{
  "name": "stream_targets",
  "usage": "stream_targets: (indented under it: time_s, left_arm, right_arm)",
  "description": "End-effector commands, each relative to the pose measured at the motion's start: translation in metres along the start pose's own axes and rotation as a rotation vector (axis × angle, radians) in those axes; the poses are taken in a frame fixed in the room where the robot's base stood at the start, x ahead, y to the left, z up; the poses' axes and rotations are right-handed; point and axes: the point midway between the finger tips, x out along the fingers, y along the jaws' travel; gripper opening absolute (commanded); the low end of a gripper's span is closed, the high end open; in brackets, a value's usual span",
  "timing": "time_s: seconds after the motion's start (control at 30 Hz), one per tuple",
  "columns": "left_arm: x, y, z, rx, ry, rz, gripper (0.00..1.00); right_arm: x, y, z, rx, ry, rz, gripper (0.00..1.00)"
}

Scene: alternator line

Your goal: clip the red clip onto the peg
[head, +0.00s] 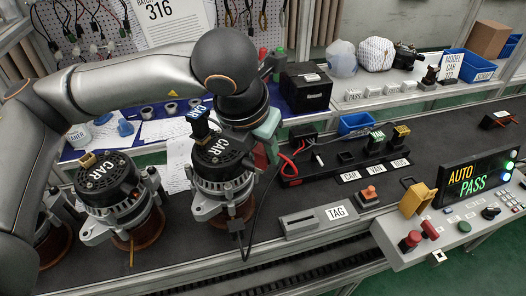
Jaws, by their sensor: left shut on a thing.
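My left gripper (265,134) reaches down from the arm's dark wrist, just right of the middle alternator (222,168). It is shut on the red clip (261,156), which is partly hidden by the jaws and shows as a small red patch below them. The clip is close beside the alternator's right side; I cannot tell whether they touch. A red cable (287,161) loops nearby at the black socket bar. I cannot clearly make out the peg. My right gripper is not in view.
A second alternator (112,194) stands to the left. A black socket bar (345,163) with green and yellow plugs lies right, above a TAG reader (312,220). A control panel (450,222) reads AUTO PASS.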

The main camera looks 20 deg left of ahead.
Motion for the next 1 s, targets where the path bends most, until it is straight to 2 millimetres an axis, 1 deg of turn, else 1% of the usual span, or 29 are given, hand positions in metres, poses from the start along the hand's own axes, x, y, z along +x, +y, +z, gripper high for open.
stream_targets:
  time_s: [0.17,0.27,0.33,0.47,0.6,0.8,0.9,1.0]
  left_arm:
    - [-0.008,0.000,0.004,-0.001,-0.004,-0.001,0.00]
    - [-0.018,-0.001,0.009,-0.001,-0.006,-0.001,0.00]
    - [-0.029,-0.001,0.013,0.000,-0.007,-0.001,0.00]
    - [-0.057,-0.023,0.017,0.007,-0.008,-0.002,0.00]
    - [-0.093,-0.051,0.020,0.007,-0.008,-0.002,0.00]
    - [-0.116,-0.094,0.012,0.006,-0.004,0.001,0.00]
    - [-0.125,-0.110,0.010,0.003,-0.003,0.001,0.00]
    - [-0.132,-0.121,0.009,0.002,-0.003,0.001,0.00]
  right_arm:
    - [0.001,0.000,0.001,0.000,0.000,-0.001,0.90]
    - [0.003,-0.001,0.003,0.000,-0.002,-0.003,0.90]
    - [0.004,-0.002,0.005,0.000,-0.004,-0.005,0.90]
    - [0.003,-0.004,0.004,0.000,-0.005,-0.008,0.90]
    - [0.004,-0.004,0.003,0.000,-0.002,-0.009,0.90]
    - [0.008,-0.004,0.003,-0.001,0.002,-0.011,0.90]
    - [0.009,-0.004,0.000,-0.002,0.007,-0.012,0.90]
    - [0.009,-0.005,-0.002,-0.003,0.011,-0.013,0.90]
